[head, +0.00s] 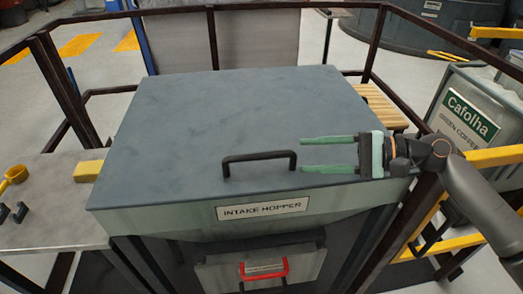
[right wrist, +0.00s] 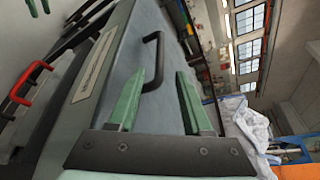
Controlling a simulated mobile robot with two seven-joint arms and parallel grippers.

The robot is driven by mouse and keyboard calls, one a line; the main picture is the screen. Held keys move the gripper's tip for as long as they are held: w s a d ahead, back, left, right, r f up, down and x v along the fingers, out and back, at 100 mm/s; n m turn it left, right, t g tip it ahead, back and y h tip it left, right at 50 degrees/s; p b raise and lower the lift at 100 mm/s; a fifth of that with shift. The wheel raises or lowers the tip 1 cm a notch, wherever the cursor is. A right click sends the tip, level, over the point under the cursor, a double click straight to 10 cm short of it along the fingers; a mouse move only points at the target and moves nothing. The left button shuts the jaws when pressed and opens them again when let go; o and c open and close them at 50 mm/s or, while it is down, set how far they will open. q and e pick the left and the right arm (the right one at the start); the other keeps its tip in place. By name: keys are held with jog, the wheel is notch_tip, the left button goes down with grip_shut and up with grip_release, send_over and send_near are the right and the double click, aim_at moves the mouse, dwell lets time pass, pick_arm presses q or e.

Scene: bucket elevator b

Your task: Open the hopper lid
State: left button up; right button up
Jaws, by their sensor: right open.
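The hopper lid (head: 235,115) is a large flat grey panel, closed on top of the intake hopper (head: 150,222). A black bar handle (head: 259,157) stands on it near the front edge; it also shows in the right wrist view (right wrist: 159,58). My right gripper (head: 303,154) is open and empty just right of the handle, with its green fingers pointing left toward it. In the right wrist view the handle is ahead of the fingertips (right wrist: 168,82), partly behind one finger. I cannot tell whether they touch.
A red handle (head: 265,270) is on the hopper front below the sign (head: 263,208). A side table (head: 50,230) at left holds a yellow scoop (head: 14,175) and a yellow block (head: 88,171). Dark railings (head: 60,82) surround the hopper.

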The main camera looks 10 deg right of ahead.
aim_at(273, 157)
jog(key=p+x, duration=0.1)
jog(key=x, duration=0.9)
jog(key=shift+a+f, duration=0.1)
jog(key=shift+a, duration=0.15)
grip_shut()
dwell(0.9)
